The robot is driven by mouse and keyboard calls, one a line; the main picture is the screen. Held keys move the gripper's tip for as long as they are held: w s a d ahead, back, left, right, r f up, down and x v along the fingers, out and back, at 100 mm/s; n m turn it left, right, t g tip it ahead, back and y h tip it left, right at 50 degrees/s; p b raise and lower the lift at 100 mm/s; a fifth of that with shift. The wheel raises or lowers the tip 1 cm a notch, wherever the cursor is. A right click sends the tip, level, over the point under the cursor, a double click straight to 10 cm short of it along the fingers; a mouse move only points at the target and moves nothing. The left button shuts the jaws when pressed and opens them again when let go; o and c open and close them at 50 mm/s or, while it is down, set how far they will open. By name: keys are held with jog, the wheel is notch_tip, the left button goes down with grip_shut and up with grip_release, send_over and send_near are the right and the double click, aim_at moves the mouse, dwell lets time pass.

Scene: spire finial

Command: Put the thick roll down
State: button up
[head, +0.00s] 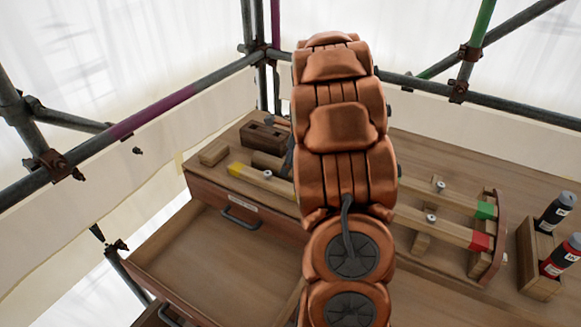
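My copper-coloured arm fills the middle of the head view and hides much of the bench behind it. A dark part at the arm's left edge looks like a bit of my gripper (288,165); the fingertips are hidden, so I cannot tell whether it is open or shut. A brown, rounded piece (267,161) shows right beside it, near the back left of the bench. It may be the thick roll, but its right end is hidden. I cannot tell whether it is held or rests on the bench.
The wooden bench (440,155) has an open, seemingly empty drawer (205,250) at its front left. A dark block with holes (265,137) stands at the back left. Long wooden bars with yellow (236,169), green and red ends cross it. Bottles (556,211) stand at the right.

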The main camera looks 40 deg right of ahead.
aim_at(293, 170)
jog(key=d+m, duration=0.1)
jog(key=d, duration=0.1)
jog(key=d+m, duration=0.2)
jog(key=d, duration=0.1)
jog(key=shift+w+d+f+t+p, duration=0.2)
jog(key=shift+d+f+t+p, duration=0.1)
jog(key=shift+d+f, duration=0.2)
jog(key=shift+f, duration=0.05)
jog(key=shift+p+x, duration=1.05)
jog(key=shift+x, duration=2.8)
jog(key=shift+c, duration=0.3)
jog(key=c, duration=1.3)
